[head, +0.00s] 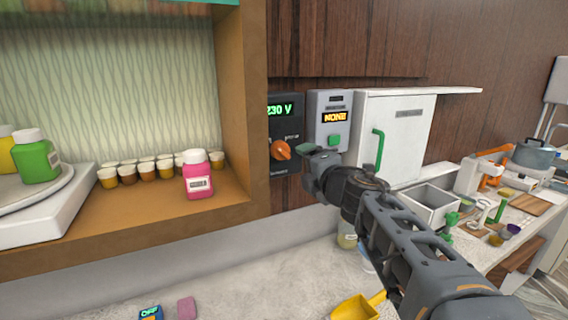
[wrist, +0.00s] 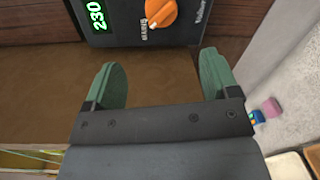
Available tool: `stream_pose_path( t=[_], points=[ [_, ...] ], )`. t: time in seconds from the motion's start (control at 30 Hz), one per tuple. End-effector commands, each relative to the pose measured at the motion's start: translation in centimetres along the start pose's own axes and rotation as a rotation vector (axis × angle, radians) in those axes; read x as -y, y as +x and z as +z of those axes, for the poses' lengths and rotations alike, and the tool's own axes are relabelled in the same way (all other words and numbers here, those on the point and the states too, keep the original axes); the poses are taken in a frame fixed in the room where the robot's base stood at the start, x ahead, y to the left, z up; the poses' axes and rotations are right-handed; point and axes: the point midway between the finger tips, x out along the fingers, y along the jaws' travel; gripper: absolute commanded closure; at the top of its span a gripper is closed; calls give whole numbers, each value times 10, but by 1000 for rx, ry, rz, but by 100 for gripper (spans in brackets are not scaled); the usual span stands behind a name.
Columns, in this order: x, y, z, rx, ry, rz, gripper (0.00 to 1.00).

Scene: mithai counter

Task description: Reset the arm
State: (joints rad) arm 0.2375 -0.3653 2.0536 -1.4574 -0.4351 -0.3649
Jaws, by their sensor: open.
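My arm (head: 410,240) reaches up from the lower right of the head view toward the wall panels. My gripper (head: 314,170) is at its far end, in front of the grey panels. In the wrist view my gripper (wrist: 160,75) shows two green fingers spread wide, with nothing between them. The orange knob (wrist: 160,12) of the dark panel lies beyond the fingertips, apart from them. The same orange knob (head: 281,150) shows just left of my gripper in the head view, below a green "230 V" display.
A pink bottle (head: 197,175) and several small cups stand on the wooden shelf at left. A yellow scoop (head: 355,308) lies below my arm.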

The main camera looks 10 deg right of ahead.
Motion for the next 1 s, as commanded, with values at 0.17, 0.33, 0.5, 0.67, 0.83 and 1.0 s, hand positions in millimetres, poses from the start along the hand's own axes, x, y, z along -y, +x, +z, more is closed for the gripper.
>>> stream_pose_path(
  t=[0.17,0.33,0.5,0.67,0.83,1.0],
  points=[
    [3,0,11,64,56,-15,19],
    [40,-11,49,333,377,-79,19],
    [114,-52,55,663,865,-227,19],
    [181,-97,13,889,1262,-444,19],
    [221,-136,-49,1012,1542,-686,19],
    [235,-159,-95,1027,1681,-851,19]
  ],
)
